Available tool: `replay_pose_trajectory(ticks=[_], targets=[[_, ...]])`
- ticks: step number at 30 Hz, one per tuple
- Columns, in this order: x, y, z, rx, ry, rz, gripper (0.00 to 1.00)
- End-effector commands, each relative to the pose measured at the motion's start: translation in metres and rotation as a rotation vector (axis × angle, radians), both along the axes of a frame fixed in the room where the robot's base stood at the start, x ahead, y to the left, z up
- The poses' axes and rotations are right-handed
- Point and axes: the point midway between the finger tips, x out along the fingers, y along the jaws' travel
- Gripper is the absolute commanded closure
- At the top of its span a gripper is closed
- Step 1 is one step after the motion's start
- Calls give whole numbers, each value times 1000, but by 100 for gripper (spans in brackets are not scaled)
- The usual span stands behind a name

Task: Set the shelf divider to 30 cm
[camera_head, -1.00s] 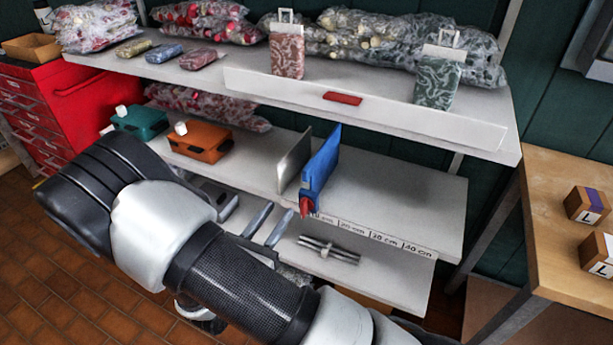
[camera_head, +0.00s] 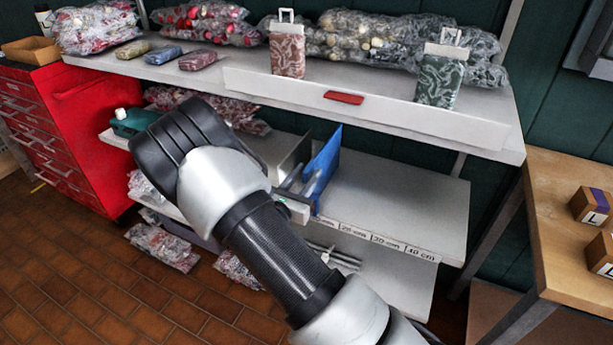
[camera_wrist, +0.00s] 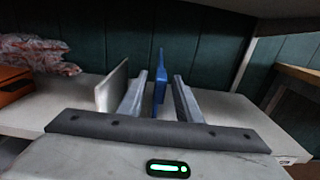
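The blue shelf divider (camera_head: 325,165) stands upright on the middle shelf near the low end of the scale, left of the 20 cm label. Its red pointer is hidden behind my gripper. My gripper (camera_head: 303,184) is at the divider's front edge. In the wrist view, my gripper (camera_wrist: 160,82) is open, with one finger on each side of the blue divider (camera_wrist: 160,75). A gap shows on the right side; the left finger is closer. The scale strip (camera_head: 387,240) shows 20, 30 and 40 cm labels on the shelf's front edge.
A grey upright plate (camera_wrist: 112,87) stands just left of the divider. The shelf right of the divider is clear. The upper shelf (camera_head: 440,122) overhangs, and a wooden table (camera_head: 560,235) stands at the right. A teal case (camera_head: 132,122) is at the shelf's left end.

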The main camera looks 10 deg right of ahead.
Motion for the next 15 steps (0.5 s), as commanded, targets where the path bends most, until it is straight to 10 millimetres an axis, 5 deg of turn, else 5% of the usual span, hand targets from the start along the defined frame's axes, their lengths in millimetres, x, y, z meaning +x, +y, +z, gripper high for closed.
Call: replay_pose_trajectory(ticks=[8,15], targets=[[1,-1,0,0,0,0,69],[1,-1,0,0,0,0,100]])
